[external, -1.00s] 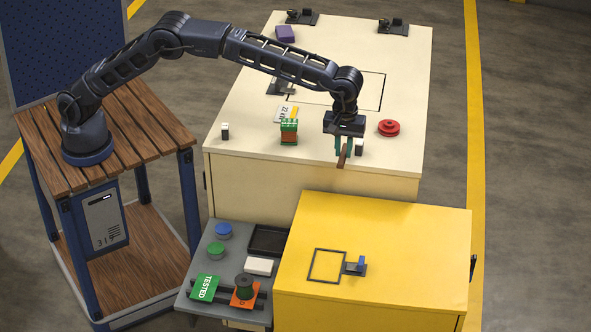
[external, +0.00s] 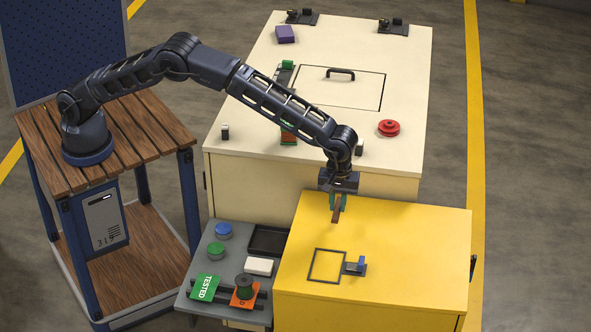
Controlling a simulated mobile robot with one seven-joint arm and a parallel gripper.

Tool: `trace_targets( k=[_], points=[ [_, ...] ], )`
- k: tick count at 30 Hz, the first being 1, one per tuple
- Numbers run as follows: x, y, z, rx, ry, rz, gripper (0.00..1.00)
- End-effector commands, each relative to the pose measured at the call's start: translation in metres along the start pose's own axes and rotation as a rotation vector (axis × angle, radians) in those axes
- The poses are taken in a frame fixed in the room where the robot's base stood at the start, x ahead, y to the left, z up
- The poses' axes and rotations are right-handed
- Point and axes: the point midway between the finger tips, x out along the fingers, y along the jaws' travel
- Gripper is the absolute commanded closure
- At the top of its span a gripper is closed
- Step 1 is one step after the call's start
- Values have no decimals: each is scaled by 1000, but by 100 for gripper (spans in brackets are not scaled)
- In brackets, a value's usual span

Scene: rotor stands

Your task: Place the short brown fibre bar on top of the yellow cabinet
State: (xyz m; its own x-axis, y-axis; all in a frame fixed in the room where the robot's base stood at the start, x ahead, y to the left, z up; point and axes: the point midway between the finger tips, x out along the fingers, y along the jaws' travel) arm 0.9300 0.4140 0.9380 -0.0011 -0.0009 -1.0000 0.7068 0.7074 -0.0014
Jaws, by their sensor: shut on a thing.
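My gripper (external: 337,201) is shut on the short brown fibre bar (external: 336,213), which points downward below the green-blue fingertips. It hangs over the far part of the yellow cabinet (external: 420,250). I cannot tell exactly how high the bar is above the cabinet top. The cabinet top carries a dark square outline (external: 327,266) and a small blue part on a dark base (external: 356,267) beside it, nearer the viewer than the bar.
The cream cabinet (external: 240,110) stands behind, with a red round part (external: 388,128), a purple block (external: 285,34) and a handle (external: 341,72). The yellow top's right side is clear.

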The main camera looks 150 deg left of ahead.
Motion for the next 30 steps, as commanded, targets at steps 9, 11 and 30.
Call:
trace_targets(
  k=[9, 11, 30],
  points=[
    [25, 0, 0, 0, 0, 0, 100],
    [30, 0, 0, 0, 0, 0, 100],
    [66, 0, 0, 0, 0, 1, 100]
  ],
)
